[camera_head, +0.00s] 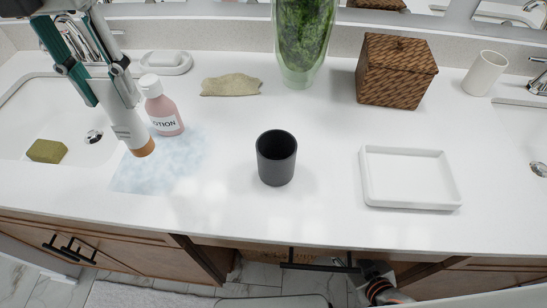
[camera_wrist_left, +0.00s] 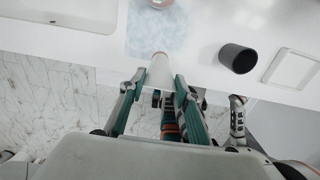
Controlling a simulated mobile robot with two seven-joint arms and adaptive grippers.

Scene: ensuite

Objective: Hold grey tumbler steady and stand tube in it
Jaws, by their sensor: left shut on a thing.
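The grey tumbler (camera_head: 276,160) stands upright and open on the white counter, left of the white tray. In the left wrist view the tumbler (camera_wrist_left: 238,58) is at the upper right, apart from my gripper. My left gripper (camera_head: 102,82) is shut on the tube (camera_head: 128,128), a white cylinder with an orange-brown end pointing down. The tube hangs tilted above the counter near the left basin; it also shows between the fingers in the left wrist view (camera_wrist_left: 160,72). My right gripper (camera_head: 372,272) is low by the counter's front edge, small and partly hidden, its fingers unclear.
A pink lotion bottle (camera_head: 163,107) stands just behind the tube, by a pale blue patch (camera_head: 160,165). A white tray (camera_head: 410,202), wicker box (camera_head: 396,72), green vase (camera_head: 303,45) and tan cloth (camera_head: 230,85) surround the tumbler. Counter between patch and tumbler is clear.

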